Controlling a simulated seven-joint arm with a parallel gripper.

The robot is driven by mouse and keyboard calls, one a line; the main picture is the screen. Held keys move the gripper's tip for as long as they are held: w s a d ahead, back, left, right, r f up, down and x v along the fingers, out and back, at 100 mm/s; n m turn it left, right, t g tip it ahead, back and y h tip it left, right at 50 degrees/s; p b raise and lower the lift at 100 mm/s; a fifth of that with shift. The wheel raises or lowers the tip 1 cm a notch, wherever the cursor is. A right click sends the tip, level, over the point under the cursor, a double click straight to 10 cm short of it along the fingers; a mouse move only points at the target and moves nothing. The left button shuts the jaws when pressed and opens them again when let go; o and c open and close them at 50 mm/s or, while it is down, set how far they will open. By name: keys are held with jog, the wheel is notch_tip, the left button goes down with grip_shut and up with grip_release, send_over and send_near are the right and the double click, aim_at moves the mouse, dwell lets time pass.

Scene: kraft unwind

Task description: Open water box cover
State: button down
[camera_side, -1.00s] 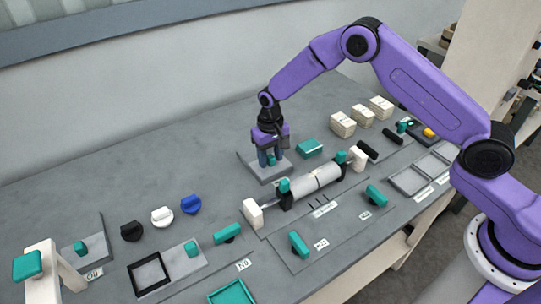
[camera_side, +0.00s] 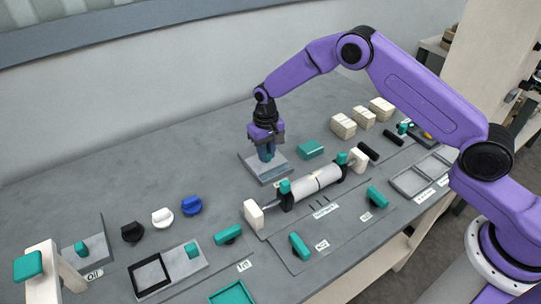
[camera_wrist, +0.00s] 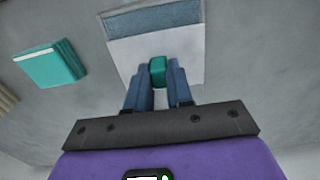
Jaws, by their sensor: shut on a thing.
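The water box (camera_side: 279,172) is a flat grey box on the table, left of a teal block. In the wrist view its pale cover (camera_wrist: 190,52) has a small teal knob (camera_wrist: 157,66) on top, with a blue-grey strip (camera_wrist: 152,20) at the far edge. My gripper (camera_side: 267,157) points down over the box. In the wrist view its fingers (camera_wrist: 157,77) are shut on the teal knob, one on each side. The fingers hide most of the knob in the side view. I cannot tell whether the cover is raised.
A teal block (camera_side: 310,149) lies close to the right of the box. A white roller (camera_side: 317,181) on a stand is in front of it. Black, white and blue knobs (camera_side: 191,205) lie at front left. Cream blocks (camera_side: 342,126) stand at back right. The table behind is clear.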

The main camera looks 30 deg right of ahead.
jog(key=shift+w+a+f, duration=0.1)
jog(key=shift+w+f, duration=0.05)
jog(key=shift+w, duration=1.05)
jog(key=shift+w+f, duration=0.1)
jog(key=shift+w, duration=1.05)
jog(key=c, duration=1.1)
grip_release()
jog(key=shift+o, duration=0.5)
jog(key=shift+w, duration=0.1)
jog(key=shift+r, duration=0.15)
notch_tip(320, 180, up, 17)
